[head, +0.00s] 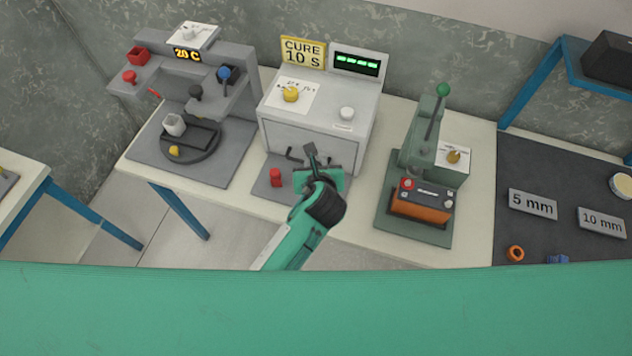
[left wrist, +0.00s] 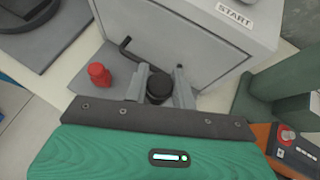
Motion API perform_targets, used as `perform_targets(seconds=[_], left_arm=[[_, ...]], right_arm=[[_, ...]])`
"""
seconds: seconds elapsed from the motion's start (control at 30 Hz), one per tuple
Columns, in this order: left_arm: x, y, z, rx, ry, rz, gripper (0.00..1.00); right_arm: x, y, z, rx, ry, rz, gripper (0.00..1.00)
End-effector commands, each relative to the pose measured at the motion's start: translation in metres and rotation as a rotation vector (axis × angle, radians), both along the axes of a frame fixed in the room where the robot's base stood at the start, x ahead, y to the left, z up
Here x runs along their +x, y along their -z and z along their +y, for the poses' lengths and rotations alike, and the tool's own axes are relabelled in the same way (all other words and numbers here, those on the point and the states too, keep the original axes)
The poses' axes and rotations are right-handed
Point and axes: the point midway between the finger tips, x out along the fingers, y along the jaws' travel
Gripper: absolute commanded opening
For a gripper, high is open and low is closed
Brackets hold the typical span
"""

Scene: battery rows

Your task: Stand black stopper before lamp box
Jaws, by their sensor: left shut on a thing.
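The lamp box (head: 318,112) is a grey cabinet with a yellow "CURE 10 S" sign and a green display, at the centre of the bench. My left gripper (head: 310,158) is in front of its door, over the grey plate (head: 262,189) at its foot. In the left wrist view, the left gripper (left wrist: 162,88) is shut on the black stopper (left wrist: 158,86), with a finger on each side. In the head view the stopper is hidden by the gripper. Whether it touches the plate cannot be told. My right gripper is not in view.
A red stopper (head: 276,178) stands on the plate, left of my gripper. A bent dark handle (left wrist: 128,48) sticks out from the box door close to the fingers. A green lever press (head: 420,160) with an orange battery (head: 421,206) stands right; a grey turntable machine (head: 190,145) stands left.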

Motion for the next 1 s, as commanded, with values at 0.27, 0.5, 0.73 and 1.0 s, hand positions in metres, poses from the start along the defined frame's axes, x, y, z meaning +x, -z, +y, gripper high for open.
perform_targets(seconds=[0.27,0.5,0.73,1.0], left_arm=[[0.000,0.049,0.000,-0.001,-0.001,0.001,0.04],[0.000,0.076,0.000,0.003,-0.001,0.002,0.04],[0.000,0.092,0.000,-0.001,-0.001,0.000,0.04],[0.000,0.094,0.000,0.001,-0.001,0.000,0.04]], right_arm=[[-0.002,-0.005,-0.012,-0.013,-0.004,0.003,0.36],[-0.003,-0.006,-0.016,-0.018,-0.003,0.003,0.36],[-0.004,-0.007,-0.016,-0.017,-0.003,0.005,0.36],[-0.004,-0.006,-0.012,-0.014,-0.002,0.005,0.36]])
